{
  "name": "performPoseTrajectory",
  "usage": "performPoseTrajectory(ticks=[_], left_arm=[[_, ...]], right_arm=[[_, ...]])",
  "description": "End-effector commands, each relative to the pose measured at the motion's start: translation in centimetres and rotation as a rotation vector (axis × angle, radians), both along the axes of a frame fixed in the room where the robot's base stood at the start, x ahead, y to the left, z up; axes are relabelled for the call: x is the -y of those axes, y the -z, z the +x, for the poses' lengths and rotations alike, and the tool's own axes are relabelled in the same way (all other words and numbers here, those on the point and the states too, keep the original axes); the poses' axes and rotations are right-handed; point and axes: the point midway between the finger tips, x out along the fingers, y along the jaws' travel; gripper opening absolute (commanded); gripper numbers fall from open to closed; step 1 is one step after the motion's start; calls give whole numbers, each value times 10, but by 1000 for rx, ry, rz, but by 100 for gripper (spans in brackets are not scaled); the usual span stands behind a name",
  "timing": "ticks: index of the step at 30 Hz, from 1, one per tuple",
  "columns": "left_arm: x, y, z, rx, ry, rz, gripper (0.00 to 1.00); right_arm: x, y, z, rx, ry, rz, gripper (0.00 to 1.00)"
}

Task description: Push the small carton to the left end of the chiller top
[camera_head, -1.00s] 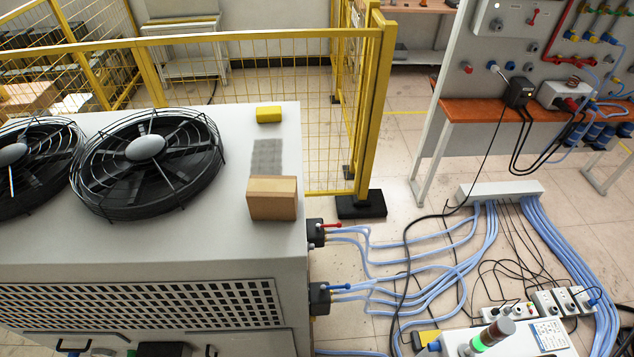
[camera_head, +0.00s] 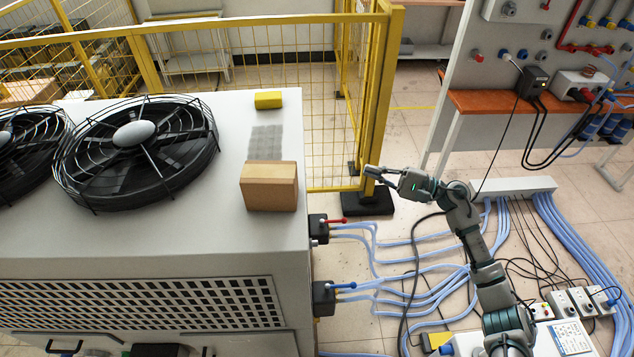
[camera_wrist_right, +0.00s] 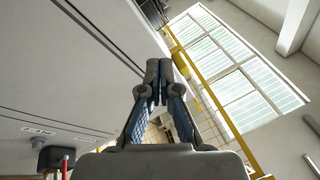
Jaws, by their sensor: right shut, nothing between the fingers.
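The small brown carton (camera_head: 269,187) sits on the right part of the chiller top (camera_head: 228,228), near its right edge. My right gripper (camera_head: 371,173) is to the right of the carton, apart from it, out beyond the chiller's right side. In the right wrist view its two fingers (camera_wrist_right: 160,80) are together with nothing between them. That view shows the pale chiller side at left but I cannot make out the carton there. My left gripper is in neither view.
Two caged fans, the nearer one (camera_head: 136,152), take up the left of the chiller top. A yellow block (camera_head: 268,100) and a grey mesh patch (camera_head: 265,142) lie behind the carton. A yellow fence (camera_head: 380,100) stands behind. Valves with red and blue handles (camera_head: 343,286) stick out at right.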

Motion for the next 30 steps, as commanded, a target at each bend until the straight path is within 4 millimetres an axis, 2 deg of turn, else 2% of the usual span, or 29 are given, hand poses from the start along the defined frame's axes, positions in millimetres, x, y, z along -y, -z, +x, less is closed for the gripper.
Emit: performPoseTrajectory(ticks=[1,3,6,14,24,30], left_arm=[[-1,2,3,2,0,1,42],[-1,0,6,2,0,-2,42],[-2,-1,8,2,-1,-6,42],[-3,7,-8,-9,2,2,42],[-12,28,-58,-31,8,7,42],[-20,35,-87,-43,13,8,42]], right_arm=[[-5,-13,-13,156,-28,-99,0],[-12,-26,-27,317,-59,-202,0],[-19,-34,-36,436,-82,-277,0],[-44,-39,-33,460,-86,-281,0],[-113,-41,-20,456,-84,-277,0],[-136,-39,-36,454,-84,-281,0]])
